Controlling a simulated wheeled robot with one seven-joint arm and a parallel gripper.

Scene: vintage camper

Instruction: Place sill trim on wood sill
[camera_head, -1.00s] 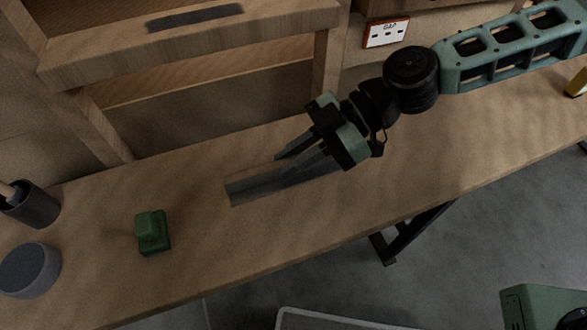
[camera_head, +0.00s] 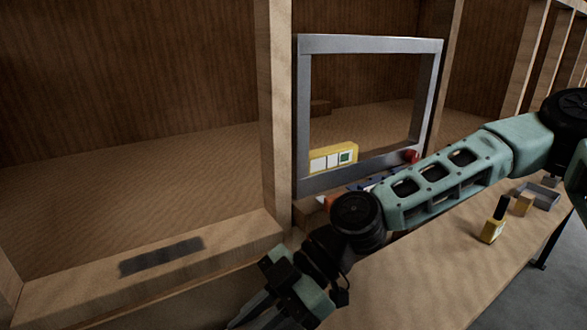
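The wood sill (camera_head: 232,241) is the pale timber ledge at the lower left, under the wide opening. A dark grey flat strip or patch (camera_head: 160,257) lies along its top; I cannot tell whether it is a mark or a separate piece. My gripper (camera_head: 250,313) is at the bottom edge of the picture, right of and below the sill, pointing down and left. Its fingertips are partly cut off, so its opening and anything between the fingers are unclear. I cannot pick out the loose grey sill trim for certain in this view.
A grey metal window frame (camera_head: 369,45) stands behind my arm, beside a wooden post (camera_head: 276,110). A yellow bottle with a black cap (camera_head: 493,228) and a grey tray (camera_head: 541,196) stand on the workbench (camera_head: 420,290) at right.

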